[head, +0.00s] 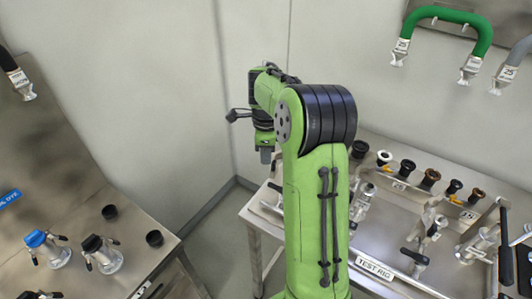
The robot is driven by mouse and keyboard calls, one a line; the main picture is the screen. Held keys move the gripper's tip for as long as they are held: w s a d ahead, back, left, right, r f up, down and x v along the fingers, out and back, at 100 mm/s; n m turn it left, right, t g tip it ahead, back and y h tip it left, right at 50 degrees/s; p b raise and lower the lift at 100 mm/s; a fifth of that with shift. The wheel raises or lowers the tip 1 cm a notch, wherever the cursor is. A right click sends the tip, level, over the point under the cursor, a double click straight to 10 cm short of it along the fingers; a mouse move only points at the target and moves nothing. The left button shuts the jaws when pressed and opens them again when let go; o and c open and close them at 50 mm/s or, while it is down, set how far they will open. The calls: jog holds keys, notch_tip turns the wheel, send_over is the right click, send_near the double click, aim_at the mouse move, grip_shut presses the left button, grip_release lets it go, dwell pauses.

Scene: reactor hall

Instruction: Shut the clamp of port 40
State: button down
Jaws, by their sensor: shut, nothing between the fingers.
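My gripper (265,156) points down at the end of my raised green arm, near the left edge of the test rig table (374,268). It is shut and holds nothing. It is apart from the fittings. The table carries metal fittings with clamps and dark handles, such as one clamp fitting (478,244) at the right and another (428,228) near the middle. Small number plates are on the table, but I cannot read 40 on any of them. I cannot tell which fitting is port 40. My arm hides part of the table's left side.
Several black, white and brown caps (430,178) stand along the table's back. A green hose (447,16) hangs on the wall above. A left bench (90,232) holds a blue-topped fitting (46,246) and a black-topped one (101,253). Clear floor lies between the tables.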

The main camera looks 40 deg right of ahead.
jog(key=shift+s+d+f+b, duration=0.2)
jog(key=shift+s+f+b, duration=0.2)
jog(key=shift+s+b, duration=0.2)
jog(key=shift+s+d+f+b, duration=0.15)
jog(key=shift+s+f+b, duration=0.2)
jog(key=shift+s+b, duration=0.15)
jog(key=s+d+p, duration=0.1)
jog(key=s+d, duration=0.5)
jog(key=d, duration=0.3)
notch_tip(320, 180, up, 7)
jog(key=a+p, duration=0.1)
jog(key=p, duration=0.4)
jog(key=shift+p, duration=0.35)
